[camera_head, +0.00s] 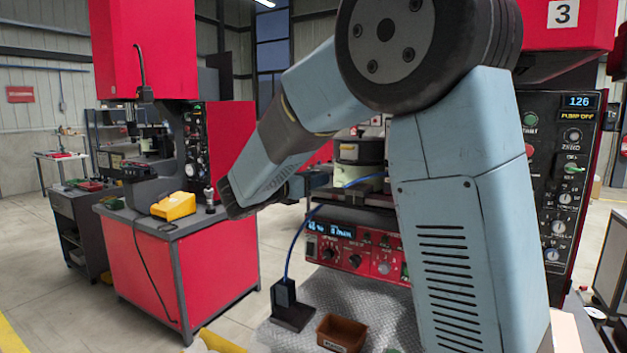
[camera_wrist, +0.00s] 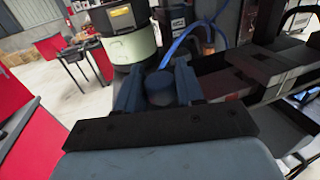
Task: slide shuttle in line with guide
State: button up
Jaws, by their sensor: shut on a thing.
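In the wrist view my gripper (camera_wrist: 160,82) has its two blue-grey fingers on either side of a dark blue round knob (camera_wrist: 161,90), and is shut on it. I take the knob to be the shuttle's grip; the shuttle body under it is mostly hidden by my fingers and palm. To the right of my fingers a dark brownish rail (camera_wrist: 268,66), which looks like the guide, runs off to the right. I cannot tell how well the shuttle lines up with it.
A pale green bowl feeder (camera_wrist: 130,46) with a dark top stands just behind my fingers. Blue cable (camera_wrist: 185,38) loops beside it. In the head view a red control panel (camera_head: 352,250) sits below, with a brown bin (camera_head: 341,334) on the bench mat (camera_head: 385,305).

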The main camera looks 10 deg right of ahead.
grip_shut()
jog(key=shift+s+d, duration=0.6)
jog(key=shift+d, duration=0.2)
jog(key=o, duration=0.8)
grip_release()
jog(key=shift+c, duration=0.2)
jog(key=v, duration=1.4)
